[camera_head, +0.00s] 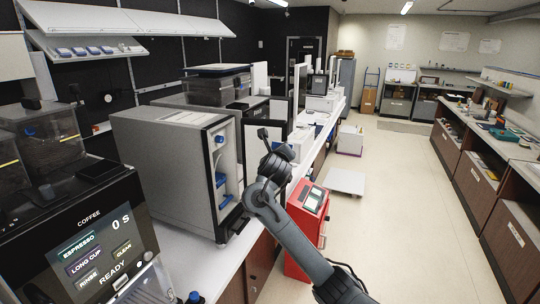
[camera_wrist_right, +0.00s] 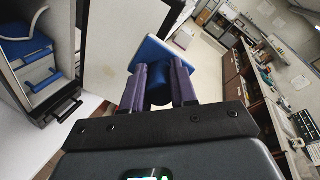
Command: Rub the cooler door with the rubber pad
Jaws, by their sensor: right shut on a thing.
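The cooler (camera_head: 165,170) is a grey box on the left counter, and its front is open. The cooler door (camera_wrist_right: 105,50) is a pale panel with dark edges and faint yellowish marks. My right gripper (camera_wrist_right: 158,78) is shut on the rubber pad (camera_wrist_right: 150,52), a blue plate with a dark blue grip. The pad is tilted and overlaps the door's right part in this view; I cannot tell whether it touches. In the head view my right arm reaches up beside the cooler. My left gripper is out of view.
A coffee machine (camera_head: 85,245) stands close by at the left. A red machine (camera_head: 302,235) stands on the floor below my right arm. More equipment lines the counter behind the cooler. The aisle floor (camera_head: 405,200) to the right is clear.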

